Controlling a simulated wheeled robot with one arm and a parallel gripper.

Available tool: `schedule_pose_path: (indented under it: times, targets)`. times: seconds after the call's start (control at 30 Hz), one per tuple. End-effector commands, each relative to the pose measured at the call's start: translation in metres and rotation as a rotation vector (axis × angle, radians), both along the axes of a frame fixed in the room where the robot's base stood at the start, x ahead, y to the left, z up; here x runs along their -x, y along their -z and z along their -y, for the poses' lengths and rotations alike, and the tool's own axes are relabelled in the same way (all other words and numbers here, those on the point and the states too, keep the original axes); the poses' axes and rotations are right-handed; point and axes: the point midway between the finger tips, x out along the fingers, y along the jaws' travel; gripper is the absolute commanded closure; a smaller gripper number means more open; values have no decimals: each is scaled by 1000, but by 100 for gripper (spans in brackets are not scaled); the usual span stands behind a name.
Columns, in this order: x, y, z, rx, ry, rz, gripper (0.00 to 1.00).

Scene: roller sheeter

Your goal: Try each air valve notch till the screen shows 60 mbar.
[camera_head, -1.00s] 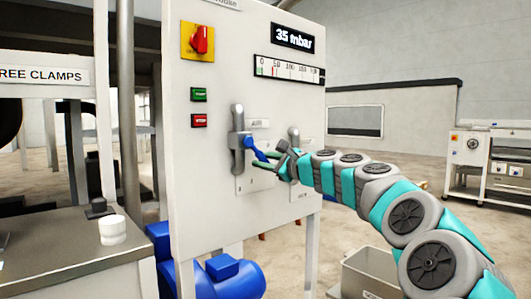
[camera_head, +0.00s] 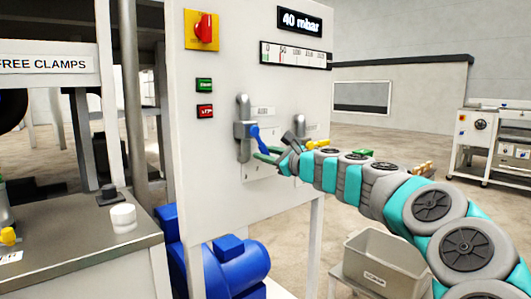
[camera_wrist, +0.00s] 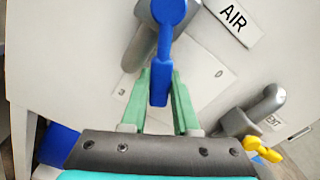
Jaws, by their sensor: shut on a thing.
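The air valve has a blue handle (camera_head: 258,140) on a grey vertical pipe (camera_head: 243,108) on the white panel. In the wrist view the blue handle (camera_wrist: 161,62) runs down between the green fingers of my gripper (camera_wrist: 160,112), which is shut on its lower end. My gripper (camera_head: 268,158) also shows in the head view, at the handle's tip. The AIR label (camera_wrist: 234,17) is beside the valve, and a notch plate (camera_wrist: 205,85) with "0" and "3" lies behind the handle. The screen (camera_head: 300,20) reads 40 mbar. A gauge strip (camera_head: 295,55) is below it.
A second valve with a yellow handle (camera_wrist: 262,150) is right of the air valve, near an EXIT-like label, partly hidden. A red switch (camera_head: 203,27), green button (camera_head: 204,85) and red button (camera_head: 205,111) are at left. A grey bin (camera_head: 380,262) stands lower right.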

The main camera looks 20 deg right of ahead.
Motion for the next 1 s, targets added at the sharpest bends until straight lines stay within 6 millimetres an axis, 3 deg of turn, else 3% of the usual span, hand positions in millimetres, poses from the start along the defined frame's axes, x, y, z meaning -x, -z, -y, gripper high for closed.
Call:
schedule_pose_path:
  times: [0.1, 0.13, 0.4, 0.73, 1.0]
  targets:
    - [0, 0, -1, 0, -1, 0, 100]
    - [0, 0, 0, 0, -1, 0, 70]
    - [0, 0, 0, 0, -1, 0, 41]
    - [5, 0, 2, -1, 0, 0, 41]
    - [44, -1, 17, -1, 2, 3, 41]
